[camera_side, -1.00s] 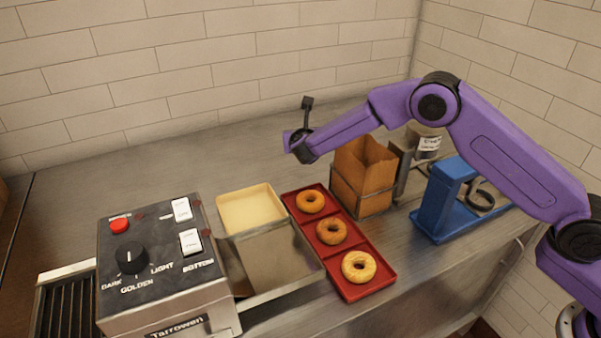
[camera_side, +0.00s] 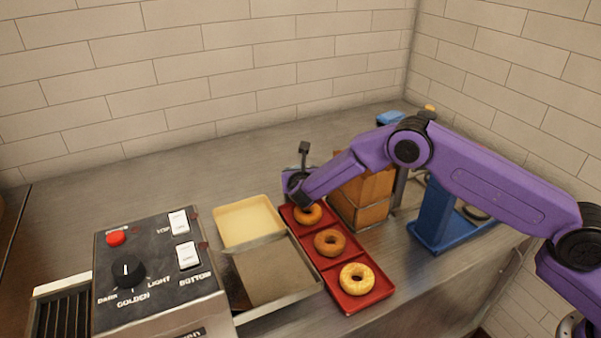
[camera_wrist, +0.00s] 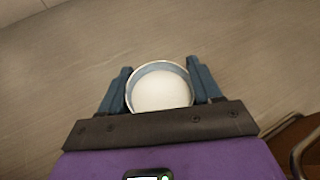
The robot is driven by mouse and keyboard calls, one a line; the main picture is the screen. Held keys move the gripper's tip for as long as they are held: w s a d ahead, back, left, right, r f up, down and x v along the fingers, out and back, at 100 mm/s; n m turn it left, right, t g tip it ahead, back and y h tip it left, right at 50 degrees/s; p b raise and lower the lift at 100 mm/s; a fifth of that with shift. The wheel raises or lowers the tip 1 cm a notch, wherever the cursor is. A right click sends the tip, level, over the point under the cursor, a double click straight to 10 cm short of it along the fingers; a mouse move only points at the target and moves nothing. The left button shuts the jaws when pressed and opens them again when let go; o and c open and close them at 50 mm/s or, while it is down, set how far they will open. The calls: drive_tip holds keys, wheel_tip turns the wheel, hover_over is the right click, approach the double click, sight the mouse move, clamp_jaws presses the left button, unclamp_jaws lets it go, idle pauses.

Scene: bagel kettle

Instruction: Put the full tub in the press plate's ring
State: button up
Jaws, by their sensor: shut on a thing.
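My gripper (camera_wrist: 158,68) is shut on a round tub (camera_wrist: 160,88). In the wrist view the tub sits between the blue fingers, with a pale rim and smooth white contents near the top. In the side view my gripper (camera_side: 296,184) is above the far end of the red tray, and the tub is hidden behind it. A blue stand (camera_side: 432,216) with a base is at the right, well apart from my gripper. A dark ring shape (camera_side: 476,213) shows at its base, partly covered by my arm; I cannot tell its full form.
The red tray (camera_side: 372,303) holds three bagels. A metal tray (camera_side: 270,278), a cream tub (camera_side: 246,222) and a toaster (camera_side: 150,262) are to the left. The back counter (camera_side: 130,180) is clear.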

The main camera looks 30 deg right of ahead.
drive_tip(key=shift+f, duration=0.25)
drive_tip(key=o, duration=0.8)
drive_tip(key=shift+f, duration=0.15)
drive_tip(key=shift+s, duration=0.1)
drive_tip(key=shift+r, duration=0.2)
drive_tip(key=v, duration=1.1)
drive_tip(key=shift+r, duration=0.45)
drive_tip(key=o, duration=0.3)
drive_tip(key=shift+s+a+r, duration=0.1)
drive_tip(key=shift+s+a, duration=0.05)
drive_tip(key=shift+s, duration=0.15)
